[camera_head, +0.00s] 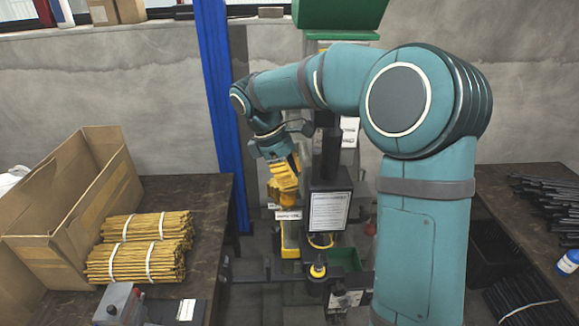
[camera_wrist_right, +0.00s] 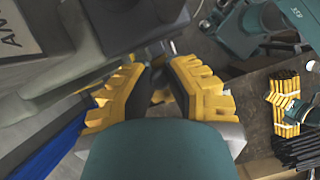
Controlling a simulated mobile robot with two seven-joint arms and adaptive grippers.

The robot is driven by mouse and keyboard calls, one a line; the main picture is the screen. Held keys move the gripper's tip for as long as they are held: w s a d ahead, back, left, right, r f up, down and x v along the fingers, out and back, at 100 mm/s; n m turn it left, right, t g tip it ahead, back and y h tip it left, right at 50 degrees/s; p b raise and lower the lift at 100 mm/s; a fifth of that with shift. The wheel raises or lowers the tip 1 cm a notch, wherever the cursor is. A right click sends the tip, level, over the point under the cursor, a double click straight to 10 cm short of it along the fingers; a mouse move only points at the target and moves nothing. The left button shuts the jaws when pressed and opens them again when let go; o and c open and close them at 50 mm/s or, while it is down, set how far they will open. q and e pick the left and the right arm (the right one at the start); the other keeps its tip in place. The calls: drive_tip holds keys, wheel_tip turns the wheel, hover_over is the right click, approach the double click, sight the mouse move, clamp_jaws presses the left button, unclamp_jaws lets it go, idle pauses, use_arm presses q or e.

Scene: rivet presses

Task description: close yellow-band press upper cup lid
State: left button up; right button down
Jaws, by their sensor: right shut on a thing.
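The yellow-band press (camera_head: 330,212) stands in the middle of the head view, a dark column with a white label and a yellow ring (camera_head: 320,240) low on it. My right gripper (camera_head: 284,184), with yellow fingers, is at the left side of the press, above the ring. The lid's shape and angle are hidden. My left gripper is not in view.
A table on the left holds an open cardboard box (camera_head: 35,222) and bundles of yellow rods (camera_head: 135,262). Dark rods (camera_head: 545,200) and a blue-labelled bottle (camera_head: 569,262) are on the right table. A blue post (camera_head: 215,90) stands left of the press. A green bin (camera_head: 345,258) sits low behind it.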

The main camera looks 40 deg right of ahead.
drive_tip(key=shift+s+a+m+g, duration=0.1)
drive_tip(key=shift+s+m+g, duration=0.2)
drive_tip(key=shift+m, duration=0.6)
drive_tip(key=shift+y, duration=0.3)
drive_tip(key=c, duration=0.9)
unclamp_jaws()
drive_tip(key=shift+w+a+r, duration=0.1)
drive_tip(key=shift+w+r, duration=0.05)
drive_tip(key=shift+r, duration=0.1)
drive_tip(key=v, duration=1.1)
drive_tip(key=shift+r, duration=0.2)
drive_tip(key=shift+f, duration=0.1)
